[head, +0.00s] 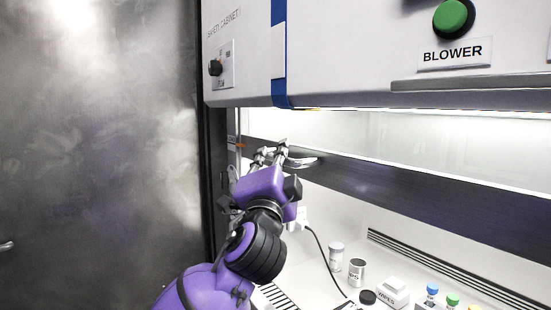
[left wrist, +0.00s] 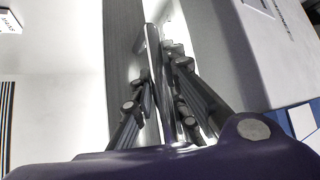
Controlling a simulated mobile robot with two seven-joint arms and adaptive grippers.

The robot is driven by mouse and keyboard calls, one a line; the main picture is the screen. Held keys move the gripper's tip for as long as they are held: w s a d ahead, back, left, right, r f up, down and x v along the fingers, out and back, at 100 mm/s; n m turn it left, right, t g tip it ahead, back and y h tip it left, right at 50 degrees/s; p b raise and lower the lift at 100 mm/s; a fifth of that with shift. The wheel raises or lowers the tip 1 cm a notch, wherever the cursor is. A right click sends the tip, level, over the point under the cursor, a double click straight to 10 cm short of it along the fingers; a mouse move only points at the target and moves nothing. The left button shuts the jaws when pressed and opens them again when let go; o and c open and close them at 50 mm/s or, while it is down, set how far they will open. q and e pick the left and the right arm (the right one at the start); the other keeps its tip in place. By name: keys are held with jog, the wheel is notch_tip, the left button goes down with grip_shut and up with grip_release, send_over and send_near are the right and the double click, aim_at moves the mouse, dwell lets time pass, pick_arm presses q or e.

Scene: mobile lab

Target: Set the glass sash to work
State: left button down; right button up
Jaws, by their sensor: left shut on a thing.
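The glass sash (head: 430,145) of the safety cabinet shows in the head view as a clear pane with a wide dark bottom rail (head: 400,192). The sash stands partly open, with its rail below the cabinet's white front. A metal handle (head: 303,162) sticks out from the left part of the rail. My left gripper (head: 272,155) is shut on this handle. In the left wrist view the fingers (left wrist: 163,100) lie on both sides of the shiny handle (left wrist: 153,45). A small orange mark (head: 239,146) shows on the left side post. My right gripper is out of view.
The white front (head: 350,55) with the green BLOWER button (head: 454,18) hangs above the sash. A dark knob (head: 215,68) sits at the upper left. Containers, a wipes box (head: 393,291) and capped bottles (head: 431,290) stand on the work surface below. A metal wall (head: 100,150) is at left.

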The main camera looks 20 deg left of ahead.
pick_arm(q)
jog(key=shift+f, duration=0.15)
notch_tip(320, 180, down, 25)
jog(key=b, duration=1.1)
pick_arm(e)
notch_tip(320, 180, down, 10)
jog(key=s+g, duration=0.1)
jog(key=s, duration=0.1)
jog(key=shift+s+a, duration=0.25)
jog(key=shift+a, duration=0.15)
pick_arm(q)
jog(key=c, duration=1.7)
grip_release()
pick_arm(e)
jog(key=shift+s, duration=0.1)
